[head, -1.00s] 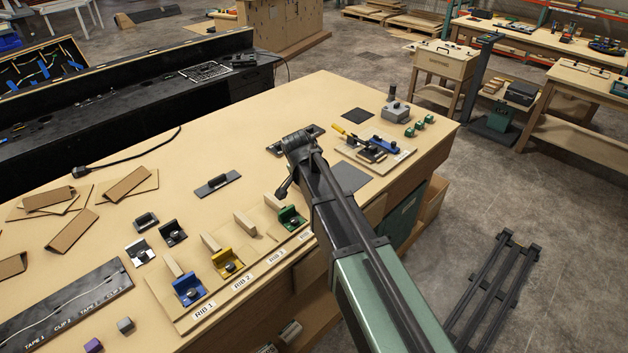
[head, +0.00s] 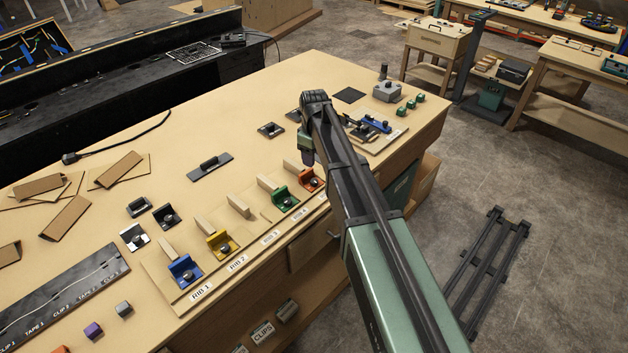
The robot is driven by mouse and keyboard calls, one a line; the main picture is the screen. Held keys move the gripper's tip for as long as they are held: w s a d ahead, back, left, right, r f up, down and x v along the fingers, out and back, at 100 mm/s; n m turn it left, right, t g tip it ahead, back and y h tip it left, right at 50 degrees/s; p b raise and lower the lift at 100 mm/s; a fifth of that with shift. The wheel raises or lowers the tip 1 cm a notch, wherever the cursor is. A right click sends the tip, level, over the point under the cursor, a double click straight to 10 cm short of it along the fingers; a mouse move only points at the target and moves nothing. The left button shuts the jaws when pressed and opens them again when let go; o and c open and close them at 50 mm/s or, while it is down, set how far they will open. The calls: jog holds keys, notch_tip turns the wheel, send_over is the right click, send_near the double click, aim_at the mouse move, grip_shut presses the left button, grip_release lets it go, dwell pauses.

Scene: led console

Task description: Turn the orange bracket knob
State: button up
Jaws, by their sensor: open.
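The orange bracket (head: 312,177) stands at the right end of the row of coloured brackets on the rib board. Its dark round knob (head: 313,183) faces the front of the bench. My gripper (head: 307,158) hangs from the wrist just behind and above the orange bracket in the picture, pointing down. It is open and holds nothing that I can see. Its fingertips are small, and I cannot tell how far they are from the knob. My forearm passes close to the right of the bracket.
Green (head: 286,200), yellow (head: 221,244) and blue (head: 185,272) brackets with knobs stand to the left, with wooden blocks behind them. A fixture board with a blue part (head: 375,124) lies beyond my arm.

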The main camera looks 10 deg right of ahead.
aim_at(314, 181)
notch_tip(314, 181, down, 10)
jog(key=b, duration=0.9)
jog(key=shift+r, duration=0.1)
jog(key=c, duration=1)
